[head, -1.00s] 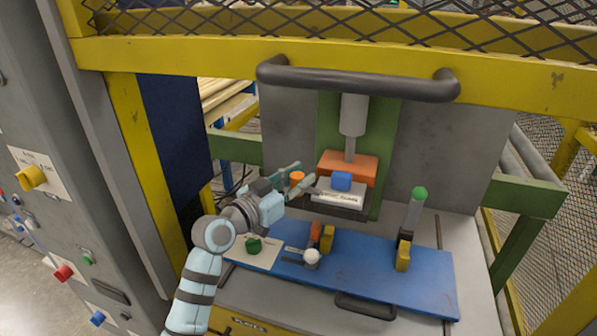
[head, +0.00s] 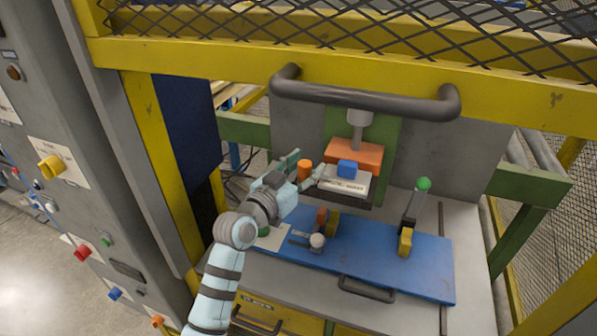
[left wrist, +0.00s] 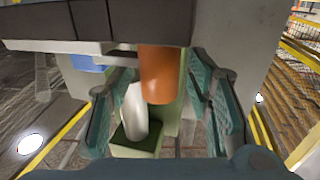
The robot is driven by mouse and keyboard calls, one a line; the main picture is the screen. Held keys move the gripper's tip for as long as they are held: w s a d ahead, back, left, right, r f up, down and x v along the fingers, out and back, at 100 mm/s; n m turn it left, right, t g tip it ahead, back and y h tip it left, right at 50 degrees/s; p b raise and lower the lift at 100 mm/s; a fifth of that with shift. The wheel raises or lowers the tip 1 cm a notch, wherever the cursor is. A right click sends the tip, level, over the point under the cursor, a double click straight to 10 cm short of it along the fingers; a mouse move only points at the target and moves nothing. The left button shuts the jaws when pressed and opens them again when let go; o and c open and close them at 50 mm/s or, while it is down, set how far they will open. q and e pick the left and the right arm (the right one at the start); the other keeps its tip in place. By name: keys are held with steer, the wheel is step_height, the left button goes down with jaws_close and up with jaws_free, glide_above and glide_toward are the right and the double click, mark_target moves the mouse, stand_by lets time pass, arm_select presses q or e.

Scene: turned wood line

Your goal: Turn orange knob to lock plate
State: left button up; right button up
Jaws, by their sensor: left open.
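The orange knob (head: 304,171) is a short upright cylinder at the left side of the press, beside the pale labelled plate (head: 343,186). My left gripper (head: 303,168) is open, with one finger on each side of the knob. In the left wrist view, the orange knob (left wrist: 157,72) hangs between the two teal fingers (left wrist: 160,95), with gaps visible on both sides. A blue block (head: 348,169) sits at the plate, in front of the orange press block (head: 356,152). My right gripper is not in view.
A blue board (head: 385,262) below carries a white ball-ended lever (head: 317,241), yellow blocks and a green-topped lever (head: 423,184). A dark handle bar (head: 365,101) and yellow frame cross above. A grey control panel (head: 60,130) stands at left.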

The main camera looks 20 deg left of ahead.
arm_select(q)
steer(key=v, duration=1.1)
steer(key=shift+s, duration=0.35)
steer(key=shift+a, duration=0.1)
